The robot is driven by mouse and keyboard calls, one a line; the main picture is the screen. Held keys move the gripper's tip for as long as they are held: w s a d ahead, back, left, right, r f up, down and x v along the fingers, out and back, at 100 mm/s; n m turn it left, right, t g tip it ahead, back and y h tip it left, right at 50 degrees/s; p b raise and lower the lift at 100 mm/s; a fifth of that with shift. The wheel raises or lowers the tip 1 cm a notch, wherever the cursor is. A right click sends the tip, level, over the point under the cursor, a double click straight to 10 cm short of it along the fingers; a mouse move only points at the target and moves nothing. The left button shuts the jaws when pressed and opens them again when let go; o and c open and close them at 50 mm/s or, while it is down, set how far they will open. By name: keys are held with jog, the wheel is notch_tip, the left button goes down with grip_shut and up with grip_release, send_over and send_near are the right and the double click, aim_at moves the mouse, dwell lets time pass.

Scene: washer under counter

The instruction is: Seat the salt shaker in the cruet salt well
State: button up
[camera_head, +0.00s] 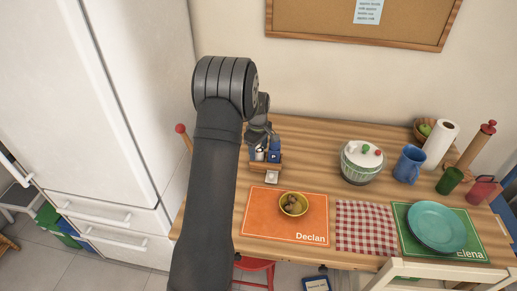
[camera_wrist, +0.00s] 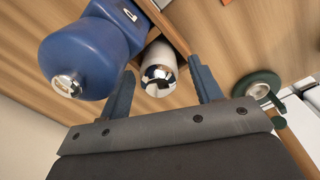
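The salt shaker is a white cylinder with a shiny metal top (camera_wrist: 160,66); in the head view it shows as a small white shape (camera_head: 259,154). It stands at the wooden cruet (camera_head: 266,168), beside a blue shaker (camera_head: 274,156). In the wrist view the blue shaker (camera_wrist: 84,58) is large and close at left, and the cruet's wooden edge (camera_wrist: 162,22) runs by the salt shaker. My gripper (camera_wrist: 161,66) is open, one finger on each side of the salt shaker, with visible gaps. The shaker's base is hidden, so I cannot tell how deep it sits in the well.
A small pale square item (camera_head: 271,177) lies in front of the cruet. An orange placemat (camera_head: 262,219) with a yellow bowl (camera_head: 293,204) is nearer. A dark green round object (camera_wrist: 257,87) is right of my fingers.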

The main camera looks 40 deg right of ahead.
notch_tip(320, 180, up, 12)
jog(key=shift+a+r, duration=0.15)
jog(key=shift+r, duration=0.05)
dwell(0.4)
jog(key=shift+f, duration=0.15)
notch_tip(320, 180, down, 12)
jog(key=shift+r, duration=0.25)
notch_tip(320, 180, up, 3)
jog(key=shift+f, duration=0.1)
jog(key=shift+r, duration=0.35)
jog(key=shift+f, duration=0.15)
